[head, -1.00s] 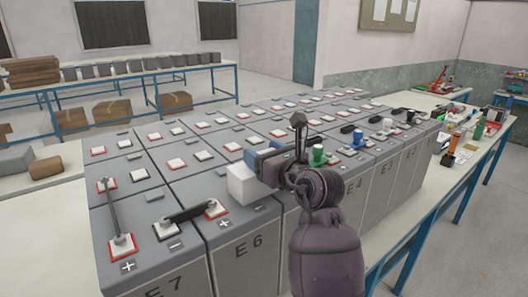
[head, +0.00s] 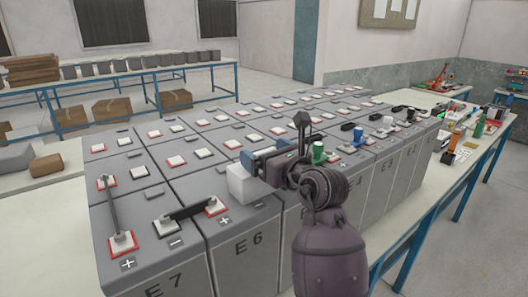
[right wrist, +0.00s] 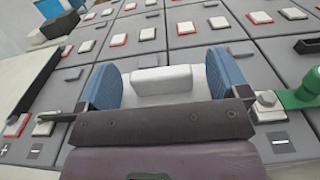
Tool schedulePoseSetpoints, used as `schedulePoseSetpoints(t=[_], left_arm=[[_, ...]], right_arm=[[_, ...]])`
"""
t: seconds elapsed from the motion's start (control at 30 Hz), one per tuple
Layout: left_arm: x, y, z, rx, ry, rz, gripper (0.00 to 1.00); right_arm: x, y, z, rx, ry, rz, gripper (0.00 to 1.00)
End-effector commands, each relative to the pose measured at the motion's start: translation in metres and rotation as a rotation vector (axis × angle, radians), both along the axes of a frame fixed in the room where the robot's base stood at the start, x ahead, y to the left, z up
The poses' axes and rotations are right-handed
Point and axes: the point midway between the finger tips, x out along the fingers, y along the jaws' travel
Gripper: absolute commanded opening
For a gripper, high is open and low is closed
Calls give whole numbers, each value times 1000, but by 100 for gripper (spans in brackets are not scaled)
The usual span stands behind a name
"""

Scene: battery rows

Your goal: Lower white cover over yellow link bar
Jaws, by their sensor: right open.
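The white cover (head: 240,184) is a white block at the front edge of the battery row, near the battery marked E6. My right gripper (head: 241,158) reaches over it from the right. In the right wrist view the cover (right wrist: 163,82) lies between the two blue fingers of the right gripper (right wrist: 172,86). The jaws are open around it, and I cannot tell whether they touch it. No yellow link bar shows in either view; whether it is under the cover is hidden. My left gripper is not in view.
A dark link bar (head: 188,214) and a grey bar (head: 112,208) lie on the nearest batteries at the left. A green cover (head: 318,153) and a blue cover (head: 357,136) stand to the right. A side bench (head: 480,160) holds tools.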

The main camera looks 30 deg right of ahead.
Motion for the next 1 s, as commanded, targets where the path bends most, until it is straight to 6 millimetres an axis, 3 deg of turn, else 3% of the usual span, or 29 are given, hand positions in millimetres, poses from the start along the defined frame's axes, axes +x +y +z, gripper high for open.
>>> schedulePoseSetpoints(t=[0.4, 0.63, 1.0], left_arm=[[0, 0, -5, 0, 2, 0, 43], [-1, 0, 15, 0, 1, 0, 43], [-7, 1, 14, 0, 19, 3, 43]], right_arm=[[-76, -11, 0, -3, 3, -2, 93], [-90, -12, 3, -1, 2, 1, 93], [-98, -13, 0, -1, 0, 0, 93]])
